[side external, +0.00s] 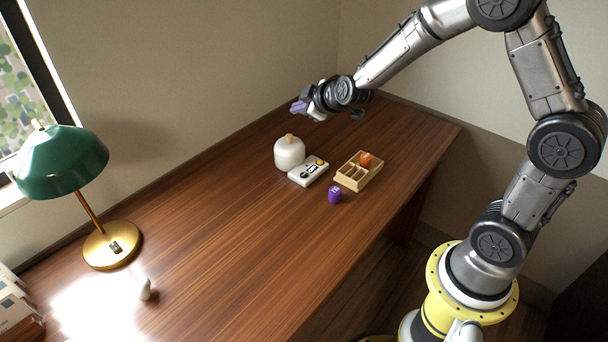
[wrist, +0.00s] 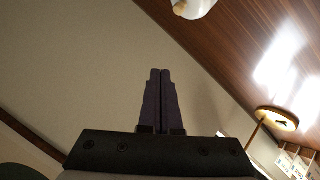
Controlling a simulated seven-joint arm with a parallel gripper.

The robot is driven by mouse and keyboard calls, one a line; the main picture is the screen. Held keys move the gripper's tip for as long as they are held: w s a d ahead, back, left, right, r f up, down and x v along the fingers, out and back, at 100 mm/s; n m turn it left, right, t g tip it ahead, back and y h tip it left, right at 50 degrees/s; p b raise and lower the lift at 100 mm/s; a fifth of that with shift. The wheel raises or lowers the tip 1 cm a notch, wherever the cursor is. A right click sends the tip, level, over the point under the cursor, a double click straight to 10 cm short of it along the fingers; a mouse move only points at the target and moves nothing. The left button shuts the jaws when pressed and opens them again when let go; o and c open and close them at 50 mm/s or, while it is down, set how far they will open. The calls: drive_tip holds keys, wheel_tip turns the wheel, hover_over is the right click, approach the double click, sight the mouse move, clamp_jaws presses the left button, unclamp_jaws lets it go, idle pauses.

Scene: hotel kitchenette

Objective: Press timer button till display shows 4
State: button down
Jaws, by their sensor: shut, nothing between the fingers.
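The timer (side external: 308,171) is a small white box on the wooden desk in the side view. It has a yellow button (side external: 319,162) at its far right end and dark round parts on its top face. The display's number is too small to read. My gripper (side external: 297,107) is raised well above the desk, behind and above the timer, apart from it. Its purple fingers are closed together and empty, as the wrist view (wrist: 160,72) also shows. The timer cannot be made out in the wrist view.
A white lidded jar (side external: 289,153) stands directly beside the timer. A wooden divided tray (side external: 349,176) holding an orange piece (side external: 366,159) and a purple block (side external: 335,195) are to the right. A green lamp (side external: 62,165) stands left. The desk's middle is clear.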

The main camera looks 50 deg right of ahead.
drive_tip(key=g, duration=0.2)
hover_over(304, 175)
drive_tip(key=s, duration=0.1)
wheel_tip(304, 175, down, 10)
drive_tip(key=shift+f, duration=0.15)
drive_tip(key=shift+f, duration=4.4)
drive_tip(key=shift+f, duration=0.2)
drive_tip(key=shift+f, duration=0.2)
drive_tip(key=shift+f, duration=0.4)
drive_tip(key=shift+r, duration=0.1)
drive_tip(key=shift+s+r, duration=0.1)
drive_tip(key=shift+r, duration=0.6)
